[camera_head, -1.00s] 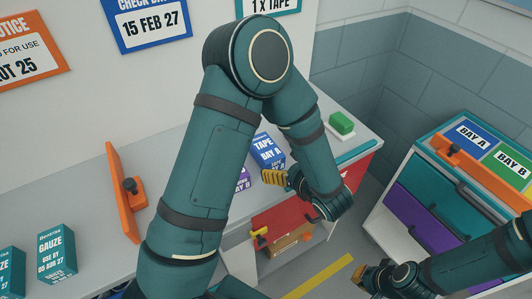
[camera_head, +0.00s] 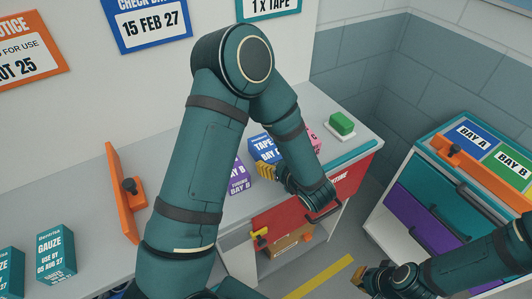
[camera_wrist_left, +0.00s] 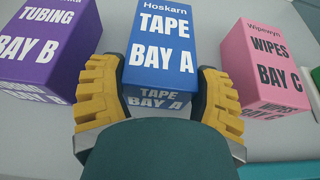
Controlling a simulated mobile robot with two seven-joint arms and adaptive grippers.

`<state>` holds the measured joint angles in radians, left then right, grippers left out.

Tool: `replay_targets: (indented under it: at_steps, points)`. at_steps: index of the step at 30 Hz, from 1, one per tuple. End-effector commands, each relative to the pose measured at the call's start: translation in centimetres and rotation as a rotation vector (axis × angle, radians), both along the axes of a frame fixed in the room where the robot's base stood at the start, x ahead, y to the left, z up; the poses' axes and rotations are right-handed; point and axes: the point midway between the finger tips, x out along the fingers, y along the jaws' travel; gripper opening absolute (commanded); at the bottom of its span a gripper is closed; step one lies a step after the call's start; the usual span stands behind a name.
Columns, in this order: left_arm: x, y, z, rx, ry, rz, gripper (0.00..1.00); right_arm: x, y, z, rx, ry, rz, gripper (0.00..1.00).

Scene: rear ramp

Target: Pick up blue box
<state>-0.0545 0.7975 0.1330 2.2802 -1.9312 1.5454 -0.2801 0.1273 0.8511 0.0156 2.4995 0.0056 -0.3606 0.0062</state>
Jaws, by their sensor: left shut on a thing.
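The blue box (camera_head: 261,145), labelled TAPE and BAY A, stands on the grey counter, partly hidden by my left arm. It also shows upright at the middle of the left wrist view (camera_wrist_left: 163,35). My left gripper (camera_head: 270,173) has its yellow fingers on either side of the box's near end and is shut on it. The fingers show in the left wrist view (camera_wrist_left: 160,75) too. My right gripper (camera_head: 374,279) is low at the right, away from the box; its jaws are not clear.
A purple TUBING box (camera_wrist_left: 38,45) stands left of the blue box and a pink WIPES box (camera_wrist_left: 268,65) right of it, both close. A green block (camera_head: 342,123) lies on a white pad. An orange panel (camera_head: 121,190) stands on the counter. A drawer unit (camera_head: 430,215) is at right.

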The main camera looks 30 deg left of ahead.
Motion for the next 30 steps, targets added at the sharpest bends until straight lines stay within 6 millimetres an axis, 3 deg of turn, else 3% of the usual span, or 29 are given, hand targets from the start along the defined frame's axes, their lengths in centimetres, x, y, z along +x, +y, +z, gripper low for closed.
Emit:
replay_targets:
  at_steps: [10, 22, 30]
  points:
    - [0.1, 0.0, 0.8, 0.001, -0.003, 0.000, 0.24, 0.0, 0.0, 0.1, 0.000, -0.001, 0.000, 0.00]
    - [0.1, 0.0, 7.9, 0.000, -0.006, -0.001, 0.24, 0.4, -0.1, 1.4, -0.002, -0.010, -0.008, 0.00]
    - [0.0, 0.0, 10.0, 0.000, -0.002, -0.001, 0.24, 0.6, -0.1, 1.7, -0.003, -0.013, -0.010, 0.00]
